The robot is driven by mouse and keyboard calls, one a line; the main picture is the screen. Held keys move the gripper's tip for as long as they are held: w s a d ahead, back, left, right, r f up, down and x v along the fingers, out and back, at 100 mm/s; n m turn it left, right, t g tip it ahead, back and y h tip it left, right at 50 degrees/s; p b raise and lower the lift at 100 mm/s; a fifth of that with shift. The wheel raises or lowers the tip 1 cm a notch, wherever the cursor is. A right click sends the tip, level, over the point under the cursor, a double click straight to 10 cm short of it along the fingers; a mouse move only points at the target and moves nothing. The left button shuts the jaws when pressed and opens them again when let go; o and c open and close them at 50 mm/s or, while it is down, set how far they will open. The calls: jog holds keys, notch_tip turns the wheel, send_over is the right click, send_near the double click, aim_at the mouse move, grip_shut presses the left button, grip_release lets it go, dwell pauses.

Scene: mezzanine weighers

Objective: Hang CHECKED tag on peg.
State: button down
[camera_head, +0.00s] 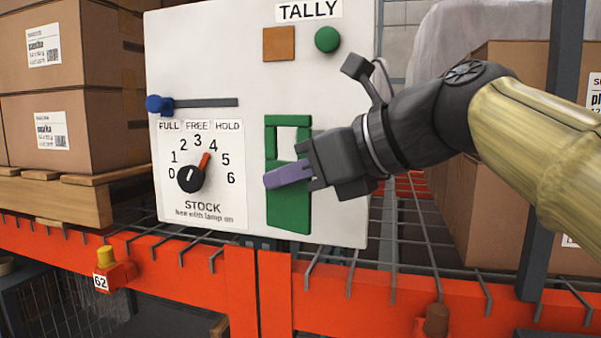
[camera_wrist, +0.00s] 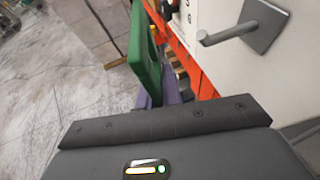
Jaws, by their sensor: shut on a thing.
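A green tag (camera_head: 289,213) with a rectangular opening in its upper part is held upright in front of the white panel (camera_head: 213,60). No CHECKED lettering is readable on it. My gripper (camera_head: 287,174) has purple fingers and is shut on the tag's middle, below the opening. In the wrist view the green tag (camera_wrist: 146,58) is seen nearly edge-on, rising from the fingers. A grey metal peg (camera_wrist: 218,36) on a square plate sticks out from the white panel in that view, to the right of the tag and apart from it. I cannot make out the peg in the head view.
The panel carries a dial (camera_head: 190,179), a blue-knobbed slider (camera_head: 160,104), a brown square (camera_head: 278,44) and a green lamp (camera_head: 327,39). Cartons (camera_head: 50,45) stand at the left. An orange rack beam (camera_head: 200,263) crosses below. Another carton (camera_head: 480,200) is at the right.

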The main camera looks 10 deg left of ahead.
jog(key=w+f, duration=0.2)
jog(key=w, duration=0.5)
jog(key=shift+d, duration=0.35)
dwell(0.7)
jog(key=shift+f, duration=0.1)
dwell(0.5)
jog(key=c, duration=1.5)
grip_release()
jog(key=shift+f, duration=0.15)
notch_tip(320, 180, down, 11)
jog(key=b, duration=1)
